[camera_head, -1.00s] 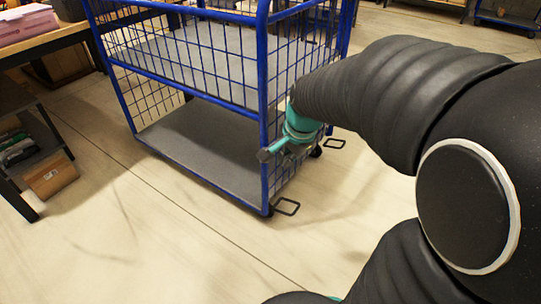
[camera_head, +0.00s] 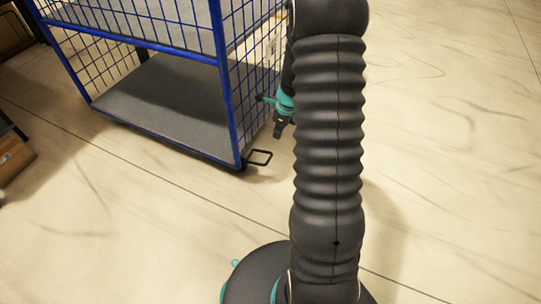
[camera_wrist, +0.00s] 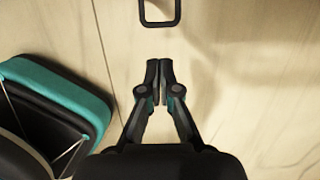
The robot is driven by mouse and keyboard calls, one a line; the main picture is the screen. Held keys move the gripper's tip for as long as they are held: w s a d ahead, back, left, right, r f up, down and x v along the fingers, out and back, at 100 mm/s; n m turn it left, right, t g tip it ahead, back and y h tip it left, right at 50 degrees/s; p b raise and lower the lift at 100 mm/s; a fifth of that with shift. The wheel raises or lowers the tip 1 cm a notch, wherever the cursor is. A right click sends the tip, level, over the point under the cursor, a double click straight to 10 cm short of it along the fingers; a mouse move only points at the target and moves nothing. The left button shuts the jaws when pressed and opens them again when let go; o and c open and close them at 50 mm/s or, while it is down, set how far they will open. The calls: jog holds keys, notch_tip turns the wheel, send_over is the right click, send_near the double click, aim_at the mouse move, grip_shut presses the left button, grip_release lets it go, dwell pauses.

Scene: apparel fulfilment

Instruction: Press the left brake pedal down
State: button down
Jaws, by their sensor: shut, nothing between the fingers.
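A black, open rectangular loop pedal (camera_head: 268,158) sticks out low at the near corner of the blue wire cart (camera_head: 228,90). The same kind of loop shows at the top edge of the wrist view (camera_wrist: 160,25), partly cut off. Only one pedal is in view now. My gripper (camera_head: 278,132) points down beside the cart's side, above the floor and a little right of the pedal. In the wrist view my gripper (camera_wrist: 159,66) has its fingertips together and empty. They are apart from the loop in the picture.
The cart has a grey bottom deck (camera_head: 160,100) and mesh sides. A cardboard box (camera_head: 12,158) lies at the far left edge. The pale floor (camera_head: 450,150) right of the cart is clear. My arm hides part of the middle.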

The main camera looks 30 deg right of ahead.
aim_at(270, 159)
jog(key=f+b, duration=0.1)
jog(key=f, duration=0.3)
jog(key=w+a+f+b, duration=0.1)
jog(key=f, duration=0.4)
jog(key=w+f+b, duration=0.1)
jog(key=f, duration=0.3)
jog(key=shift+w+a+f, duration=0.1)
jog(key=shift+a+f, duration=0.2)
jog(key=shift+a, duration=0.1)
jog(key=shift+f, duration=0.1)
jog(key=shift+d+f, duration=0.15)
jog(key=shift+f, duration=0.05)
jog(key=shift+s+f, duration=0.1)
jog(key=shift+s, duration=0.1)
jog(key=shift+s+d+f, duration=0.1)
jog(key=shift+s+f, duration=0.05)
jog(key=shift+f, duration=0.75)
jog(key=shift+s+d+f, duration=0.15)
jog(key=shift+f, duration=0.8)
jog(key=shift+s+d+f, duration=0.1)
jog(key=shift+s+f, duration=0.05)
jog(key=shift+f, duration=0.75)
jog(key=shift+f, duration=0.1)
